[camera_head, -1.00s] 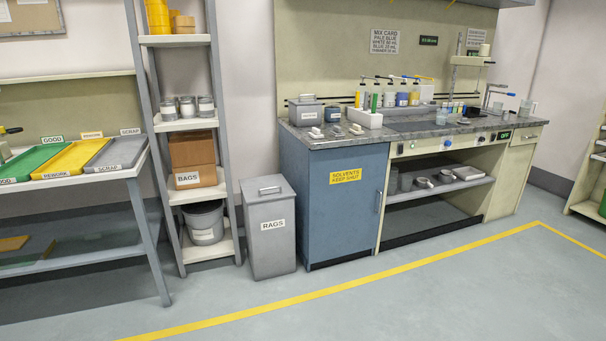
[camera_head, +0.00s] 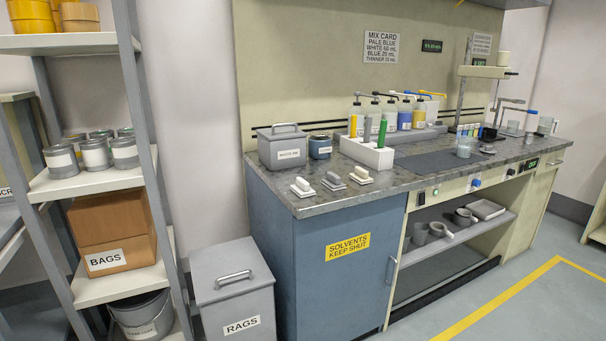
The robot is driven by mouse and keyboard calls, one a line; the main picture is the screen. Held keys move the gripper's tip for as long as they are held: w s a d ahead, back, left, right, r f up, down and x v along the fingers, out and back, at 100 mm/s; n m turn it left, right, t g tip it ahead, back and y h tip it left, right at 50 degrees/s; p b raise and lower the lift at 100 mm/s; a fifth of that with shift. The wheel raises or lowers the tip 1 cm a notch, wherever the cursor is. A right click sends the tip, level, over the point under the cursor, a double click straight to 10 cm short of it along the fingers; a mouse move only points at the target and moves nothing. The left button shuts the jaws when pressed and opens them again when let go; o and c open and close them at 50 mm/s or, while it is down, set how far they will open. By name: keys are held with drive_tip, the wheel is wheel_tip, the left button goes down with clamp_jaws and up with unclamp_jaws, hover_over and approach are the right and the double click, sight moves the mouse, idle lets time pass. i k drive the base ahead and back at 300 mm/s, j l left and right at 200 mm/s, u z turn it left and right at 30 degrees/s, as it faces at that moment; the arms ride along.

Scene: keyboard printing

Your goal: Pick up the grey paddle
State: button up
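A white block (camera_head: 377,157) stands on the counter with upright slim pieces in it. A green one (camera_head: 382,131) and a yellow one (camera_head: 353,124) show clearly. A narrow greyish upright piece (camera_head: 367,130) between them may be the grey paddle, but it is too small to be sure. Three small pieces with raised handles lie on flat bases near the counter's front left: a whitish one (camera_head: 302,187), a greyer one (camera_head: 333,181) and a pale one (camera_head: 361,176). My gripper is not in view.
A grey RAGS bin (camera_head: 232,292) and a shelf rack stand left. Floor at the right front is open.

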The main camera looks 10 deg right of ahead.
sight(366, 138)
drive_tip(key=i+z, duration=0.15)
drive_tip(key=i, duration=0.25)
drive_tip(key=i+j+z, duration=0.15)
drive_tip(key=i, duration=0.25)
drive_tip(key=i+j+z, duration=0.15)
drive_tip(key=i, duration=0.25)
